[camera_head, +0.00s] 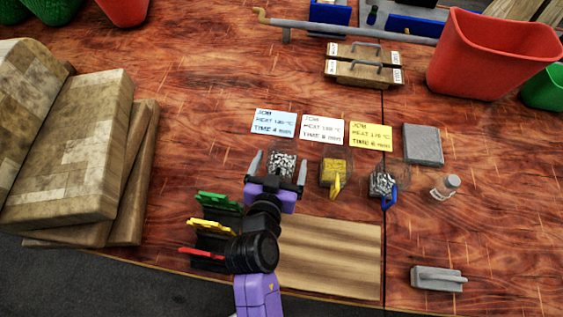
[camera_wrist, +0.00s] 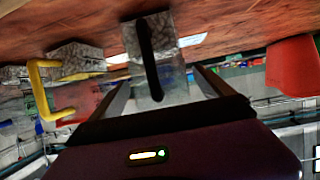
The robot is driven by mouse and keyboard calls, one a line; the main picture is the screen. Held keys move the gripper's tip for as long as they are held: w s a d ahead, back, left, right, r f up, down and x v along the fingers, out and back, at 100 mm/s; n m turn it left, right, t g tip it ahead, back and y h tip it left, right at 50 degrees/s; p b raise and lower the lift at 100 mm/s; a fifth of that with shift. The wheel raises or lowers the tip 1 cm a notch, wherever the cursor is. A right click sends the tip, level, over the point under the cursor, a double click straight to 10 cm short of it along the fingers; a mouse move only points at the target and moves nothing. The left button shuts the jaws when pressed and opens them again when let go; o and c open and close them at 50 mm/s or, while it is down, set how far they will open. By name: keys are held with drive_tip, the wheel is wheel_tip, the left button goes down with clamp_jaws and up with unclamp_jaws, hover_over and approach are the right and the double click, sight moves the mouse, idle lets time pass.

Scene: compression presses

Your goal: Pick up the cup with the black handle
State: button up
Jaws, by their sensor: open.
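The cup with the black handle (camera_wrist: 177,52) is clear and holds grey pellets. In the wrist view its black handle (camera_wrist: 148,60) faces me, between my gripper's fingers. In the head view this cup (camera_head: 283,160) stands on the table below the blue card; its handle is hidden behind my gripper there. My gripper (camera_head: 279,167) is open, with one finger at each side of the cup, and is not closed on it. A yellow-handled cup (camera_head: 331,172) with yellow contents and a blue-handled cup (camera_head: 381,184) with grey pellets stand to the right.
Blue, white (camera_head: 323,130) and yellow (camera_head: 371,137) job cards lie behind the cups. A rack with green, yellow and red handles (camera_head: 212,228) is left of my arm. A wooden board (camera_head: 335,258) lies in front. A small bottle (camera_head: 445,187) and grey blocks are at right.

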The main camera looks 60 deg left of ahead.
drive_tip(key=shift+x, duration=0.9)
drive_tip(key=c, duration=1.6)
drive_tip(key=shift+r, duration=0.1)
wheel_tip(320, 180, up, 20)
